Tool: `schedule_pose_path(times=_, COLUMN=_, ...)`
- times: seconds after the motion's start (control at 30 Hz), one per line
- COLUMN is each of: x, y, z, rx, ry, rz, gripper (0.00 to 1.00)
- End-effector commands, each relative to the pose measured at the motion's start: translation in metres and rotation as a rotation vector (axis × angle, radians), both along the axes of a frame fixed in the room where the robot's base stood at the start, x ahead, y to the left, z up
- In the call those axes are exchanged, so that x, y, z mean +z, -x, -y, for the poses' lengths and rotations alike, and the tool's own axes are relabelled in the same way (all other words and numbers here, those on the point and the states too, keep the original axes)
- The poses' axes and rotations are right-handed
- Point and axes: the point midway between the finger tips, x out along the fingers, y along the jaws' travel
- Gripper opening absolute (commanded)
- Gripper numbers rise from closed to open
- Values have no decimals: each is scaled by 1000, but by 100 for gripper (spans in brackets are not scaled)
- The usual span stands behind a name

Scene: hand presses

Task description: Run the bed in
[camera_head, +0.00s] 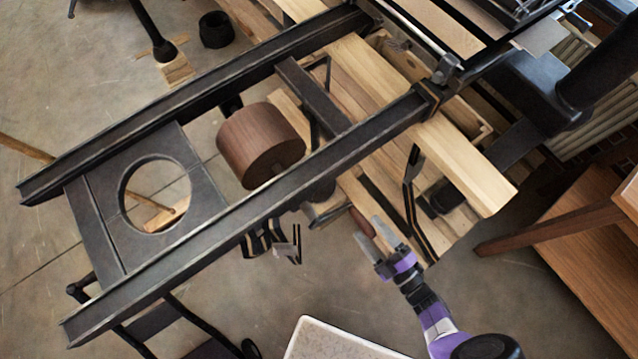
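A hand press shows two long dark rails (240,225) running from lower left to upper right. Under them sits a brown wooden drum (262,146). A small brown wooden handle grip (362,222) sticks out below the near rail, beside the pale timber frame. My gripper (371,236), grey fingers on a purple wrist, is open at the end of this grip. The grip's end appears to lie near or between the fingertips; contact cannot be told. A dark-edged flat assembly (432,50), apparently the bed, is at the upper right and cut off by the frame.
A dark plate with a round hole (98,228) spans the rails at lower left. A wooden table (570,260) stands at right, and a pale-topped surface (330,343) at bottom.

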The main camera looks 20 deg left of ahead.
Motion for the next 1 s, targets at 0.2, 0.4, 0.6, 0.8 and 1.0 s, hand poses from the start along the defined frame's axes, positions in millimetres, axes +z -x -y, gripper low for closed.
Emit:
schedule_pose_path(times=0.2, x=0, y=-1, z=1, rx=-2, ry=1, rz=0, gripper=82)
schedule_pose_path(times=0.4, x=0, y=1, z=5, rx=-5, ry=2, rz=1, gripper=82)
schedule_pose_path(times=0.6, x=0, y=10, z=20, rx=-6, ry=3, rz=1, gripper=82)
schedule_pose_path(times=0.8, x=0, y=20, z=36, rx=-6, ry=2, rz=1, gripper=82)
schedule_pose_path(times=1.0, x=0, y=30, z=50, rx=-6, ry=3, rz=1, gripper=82)
